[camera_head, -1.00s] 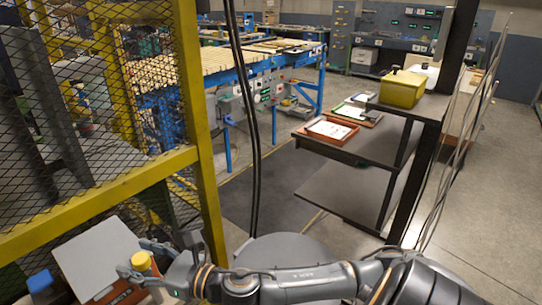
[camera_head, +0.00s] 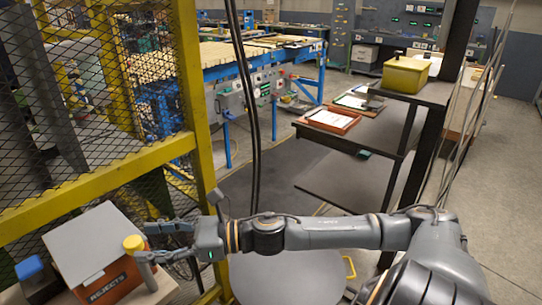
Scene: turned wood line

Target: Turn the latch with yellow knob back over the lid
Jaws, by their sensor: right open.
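A red-orange box marked REJECTS (camera_head: 108,284) stands at the lower left with a light grey lid (camera_head: 88,240) lying on it. The yellow knob (camera_head: 133,243) shows at the lid's right edge, and a short grey piece runs down and right below it. I cannot tell how much of that piece is latch and how much is finger. My right gripper (camera_head: 148,243) reaches in from the right, open, its fingertips close beside the knob. Whether they touch it is unclear. My left gripper is not in view.
A blue-topped block (camera_head: 30,268) stands left of the box. A yellow-framed mesh guard (camera_head: 100,185) rises behind the box. Black cables hang right of the guard.

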